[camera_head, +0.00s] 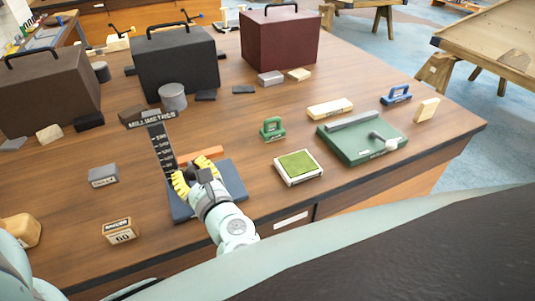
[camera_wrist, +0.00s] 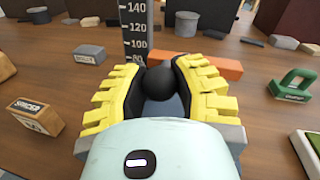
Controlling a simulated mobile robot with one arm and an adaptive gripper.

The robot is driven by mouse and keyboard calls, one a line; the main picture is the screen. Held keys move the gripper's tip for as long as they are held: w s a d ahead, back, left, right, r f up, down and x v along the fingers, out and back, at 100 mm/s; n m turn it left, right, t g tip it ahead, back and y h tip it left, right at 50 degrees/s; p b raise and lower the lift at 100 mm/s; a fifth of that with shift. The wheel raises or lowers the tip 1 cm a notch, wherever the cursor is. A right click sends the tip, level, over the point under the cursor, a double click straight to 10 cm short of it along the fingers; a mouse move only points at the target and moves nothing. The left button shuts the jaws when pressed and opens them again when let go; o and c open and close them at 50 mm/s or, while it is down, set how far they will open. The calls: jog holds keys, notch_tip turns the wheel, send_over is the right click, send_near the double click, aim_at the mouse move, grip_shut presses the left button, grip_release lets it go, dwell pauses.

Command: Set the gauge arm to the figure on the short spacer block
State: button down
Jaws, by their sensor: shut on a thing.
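The gauge has a dark upright scale (camera_head: 160,150) headed MILLIMETRES on a dark blue-grey base (camera_head: 232,182). Its orange gauge arm (camera_head: 205,154) sits low and roughly level; in the wrist view the orange arm (camera_wrist: 205,64) shows behind my fingers, near the 80 mark. Lower marks are hidden. My gripper (camera_head: 194,180) is shut on a round black knob (camera_wrist: 158,83), between its yellow-padded fingers, in front of the scale. A wooden spacer block (camera_head: 120,231) stands left of the base; its label appears to read 60. It also shows in the wrist view (camera_wrist: 37,116).
A grey labelled block (camera_head: 103,175) lies left of the gauge. A green-topped pad (camera_head: 298,166), a green clamp-like piece (camera_head: 272,129) and a green plate with a handle (camera_head: 350,152) stand to the right. Dark cases (camera_head: 177,65) line the back.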

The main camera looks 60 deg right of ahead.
jog(key=shift+f, duration=1.25)
jog(key=c, duration=0.6)
grip_release()
jog(key=shift+c, duration=0.2)
jog(key=shift+s, duration=0.15)
jog(key=v, duration=1.1)
jog(key=shift+s+a, duration=0.15)
jog(key=shift+s, duration=0.25)
jog(key=shift+r, duration=0.1)
